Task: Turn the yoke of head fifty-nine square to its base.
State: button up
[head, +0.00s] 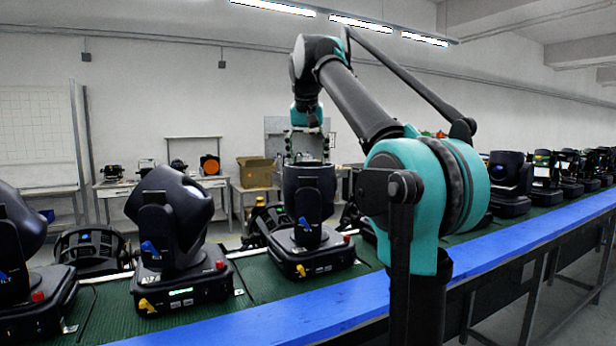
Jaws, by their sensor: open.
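My gripper (308,156) is open, pointing down. Its two fingers are spread above or at the top of a dark moving head (308,190); I cannot tell whether they touch it. That head stands upright in its yoke (305,212) on a black base (312,256) with a yellow connector and a red knob. To its left, another moving head (178,205) is tilted in its yoke, on a base (180,290) with a lit green display. No number is readable, so I cannot tell which is head fifty-nine. My arm hides part of the row.
The heads stand on a green belt (240,312) with a blue front rail (300,325). A tilted head (15,230) is at the left edge, and several more stand at the right. Benches with a cardboard box (255,172) are behind.

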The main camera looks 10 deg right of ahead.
aim_at(309, 177)
jog(key=x, duration=0.6)
jog(key=shift+w+f, duration=0.1)
jog(key=shift+f, duration=0.2)
jog(key=shift+c, duration=0.6)
grip_shut()
jog(key=shift+d, duration=0.15)
jog(key=shift+d+n+y, duration=0.6)
jog(key=shift+d+n, duration=0.8)
jog(key=shift+d, duration=0.15)
jog(key=shift+w+d+n+y, duration=0.15)
jog(key=shift+d+n+y, duration=0.45)
jog(key=shift+d+n, duration=1)
